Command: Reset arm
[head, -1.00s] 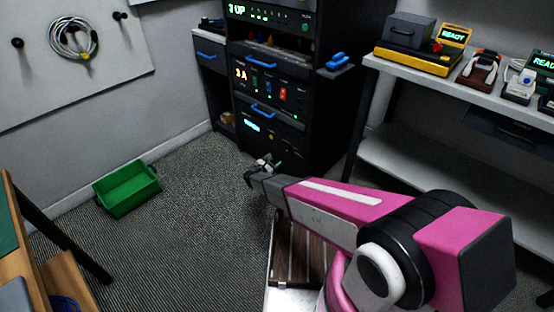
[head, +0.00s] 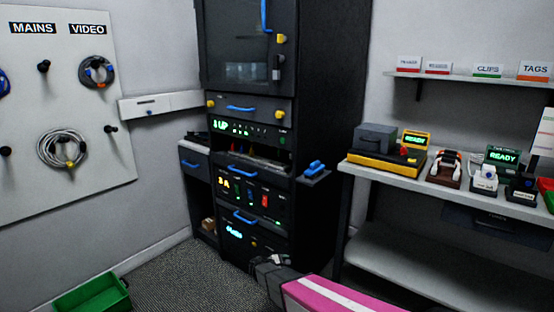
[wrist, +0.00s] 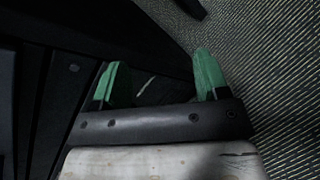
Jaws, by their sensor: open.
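My arm is pink with a white stripe and shows at the bottom of the head view. My gripper (head: 268,262) is at its dark end, in front of the lower part of the black equipment rack (head: 322,140). In the wrist view my gripper (wrist: 160,85) has two green fingertips set well apart, with nothing between them. It is open and empty. Dark panels lie to the left and behind the fingers, and grey patterned carpet lies to the right.
A green bin (head: 95,298) is on the floor at lower left. A white shelf (head: 440,190) with several devices stands at right. A wall board (head: 95,120) holds coiled cables at left. Carpet (head: 175,275) is open between bin and rack.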

